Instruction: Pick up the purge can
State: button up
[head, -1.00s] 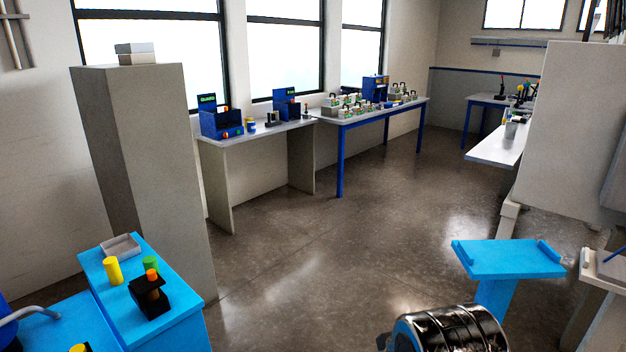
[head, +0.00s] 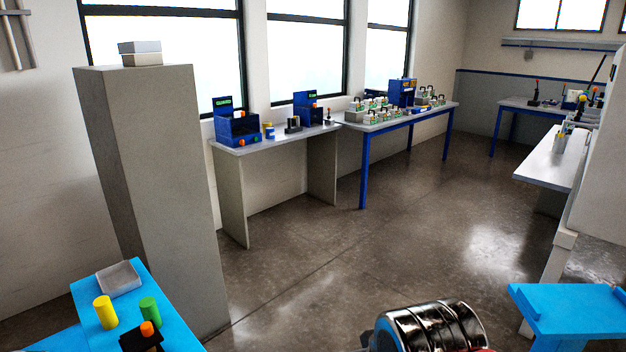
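I cannot tell for sure which object is the purge can. A small grey cup-like can (head: 560,143) stands on the white bench at the right. A yellow cylinder (head: 104,312) and a green cylinder (head: 149,311) stand upright on the near light-blue bench. My gripper's fingers do not show. A shiny ribbed metal cylinder at the bottom keeps nearly the same place in both frames and may be part of my arm.
A tall grey cabinet (head: 155,190) stands at left, beside the light-blue bench (head: 165,290). A light-blue stand (head: 570,310) is at front right. A blue-legged table (head: 405,122) holds several small fixtures. The floor (head: 370,240) between is open.

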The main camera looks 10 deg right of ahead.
aim_at(558, 147)
jog(key=z, duration=0.15)
jog(key=i, duration=1.75)
jog(key=z, duration=0.8)
jog(key=i, duration=0.55)
jog(key=z, duration=1)
jog(key=i, duration=0.85)
jog(key=z, duration=0.45)
